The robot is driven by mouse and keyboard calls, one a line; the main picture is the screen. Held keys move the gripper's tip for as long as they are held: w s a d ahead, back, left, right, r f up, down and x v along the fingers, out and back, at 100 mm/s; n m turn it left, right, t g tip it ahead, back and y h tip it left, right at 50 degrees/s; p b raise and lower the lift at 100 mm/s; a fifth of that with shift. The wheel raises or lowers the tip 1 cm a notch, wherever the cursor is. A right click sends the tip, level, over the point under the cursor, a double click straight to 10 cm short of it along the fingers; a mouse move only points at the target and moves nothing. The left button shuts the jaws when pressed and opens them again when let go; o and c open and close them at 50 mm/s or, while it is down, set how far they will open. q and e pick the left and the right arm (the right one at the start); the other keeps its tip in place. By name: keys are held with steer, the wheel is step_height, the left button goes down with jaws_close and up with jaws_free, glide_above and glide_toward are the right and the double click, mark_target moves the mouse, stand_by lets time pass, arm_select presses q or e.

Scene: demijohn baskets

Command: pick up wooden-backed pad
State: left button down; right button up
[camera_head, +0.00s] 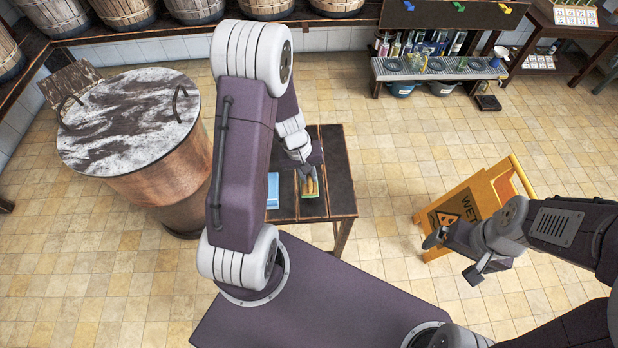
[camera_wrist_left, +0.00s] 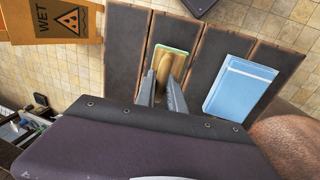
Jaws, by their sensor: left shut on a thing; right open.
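The wooden-backed pad (camera_head: 310,188) is a small block with a tan wooden back and a green edge, over the dark slatted table (camera_head: 338,170). In the left wrist view the pad (camera_wrist_left: 166,62) lies between and beyond my left fingertips. My left gripper (camera_head: 304,173) is shut on the pad, and it also shows in the left wrist view (camera_wrist_left: 162,84). I cannot tell whether the pad touches the slats. My right gripper (camera_head: 453,258) is open and empty, away from the table, in front of the yellow wet-floor sign.
A light blue box or pack (camera_head: 272,190) lies beside the pad on the table. A large copper vat (camera_head: 165,190) with a metal lid stands left. The yellow sign (camera_head: 480,195) stands right. A shelf with bottles (camera_head: 440,68) is at the back. Tiled floor between is clear.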

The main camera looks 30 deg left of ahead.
arm_select(q)
steer(key=s+d+r+p, duration=0.2)
steer(key=s+d+r, duration=0.3)
steer(key=d, duration=0.5)
step_height(320, 180, up, 2)
steer(key=shift+s+d+r, duration=0.1)
steer(key=shift+s+d, duration=0.05)
steer(key=shift+s, duration=0.15)
steer(key=c, duration=2)
jaws_free()
jaws_close()
arm_select(e)
step_height(320, 180, up, 3)
steer(key=shift+f, duration=0.1)
